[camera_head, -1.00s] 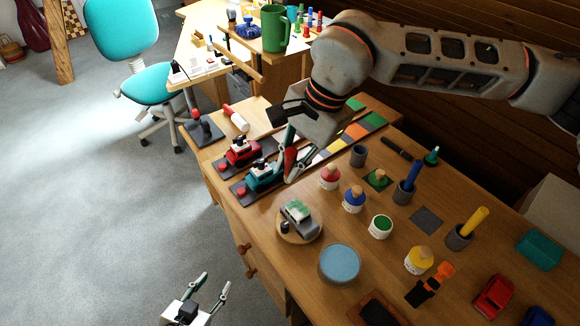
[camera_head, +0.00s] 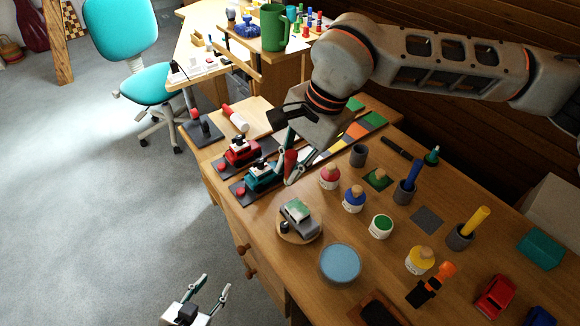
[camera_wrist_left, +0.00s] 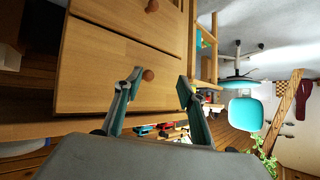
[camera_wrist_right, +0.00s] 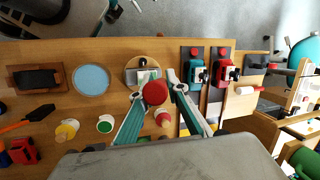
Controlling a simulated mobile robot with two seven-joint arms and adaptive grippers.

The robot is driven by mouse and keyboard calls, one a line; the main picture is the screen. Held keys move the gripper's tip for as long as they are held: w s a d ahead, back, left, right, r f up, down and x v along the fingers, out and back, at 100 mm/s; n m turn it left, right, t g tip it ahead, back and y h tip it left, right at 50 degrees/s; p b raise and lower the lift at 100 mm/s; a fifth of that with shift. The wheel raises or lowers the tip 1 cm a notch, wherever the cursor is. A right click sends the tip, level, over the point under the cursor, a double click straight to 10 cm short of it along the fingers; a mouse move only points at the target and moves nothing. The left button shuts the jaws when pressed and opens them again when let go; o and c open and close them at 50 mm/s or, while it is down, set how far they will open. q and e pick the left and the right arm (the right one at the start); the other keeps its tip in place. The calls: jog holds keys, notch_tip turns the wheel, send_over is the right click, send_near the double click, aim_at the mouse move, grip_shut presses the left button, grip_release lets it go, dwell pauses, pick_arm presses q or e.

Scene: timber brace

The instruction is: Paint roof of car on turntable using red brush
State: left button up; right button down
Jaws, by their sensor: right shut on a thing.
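My right gripper (camera_head: 289,178) is shut on the red brush (camera_head: 290,162), above the table beside the tram-like toys. In the right wrist view the brush's round red end (camera_wrist_right: 155,93) shows between the fingers; its bristles are hidden. The small grey car (camera_head: 304,222) sits on the round wooden turntable (camera_head: 284,238), left of and nearer than the right gripper. Its roof looks partly green and partly pale. The brush appears apart from the car. My left gripper (camera_head: 216,283) is open and empty, off the table's front edge; its spread fingers show in the left wrist view (camera_wrist_left: 158,75).
Red (camera_head: 330,178), blue (camera_head: 353,200), green (camera_head: 380,227) and yellow (camera_head: 419,261) paint pots stand right of the turntable. A blue round dish (camera_head: 340,264) is nearer. Cups hold a blue brush (camera_head: 412,173) and a yellow brush (camera_head: 474,226). Red and teal clamp-like toys (camera_head: 262,178) stand behind.

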pick_arm(q)
jog(key=shift+s+a+f+b, duration=0.1)
jog(key=shift+s+f+b, duration=0.1)
jog(key=shift+f+b, duration=0.95)
jog(key=shift+s+f+b, duration=0.15)
jog(key=shift+f+b, duration=0.75)
jog(key=shift+f, duration=0.35)
pick_arm(e)
notch_tip(320, 180, down, 7)
jog(key=s+d, duration=0.1)
jog(key=shift+s+r, duration=0.15)
jog(key=shift+r, duration=0.05)
pick_arm(q)
jog(key=shift+s+f+b, duration=0.3)
jog(key=shift+f+b, duration=0.2)
jog(key=shift+f, duration=0.3)
pick_arm(e)
jog(key=shift+f, duration=0.9)
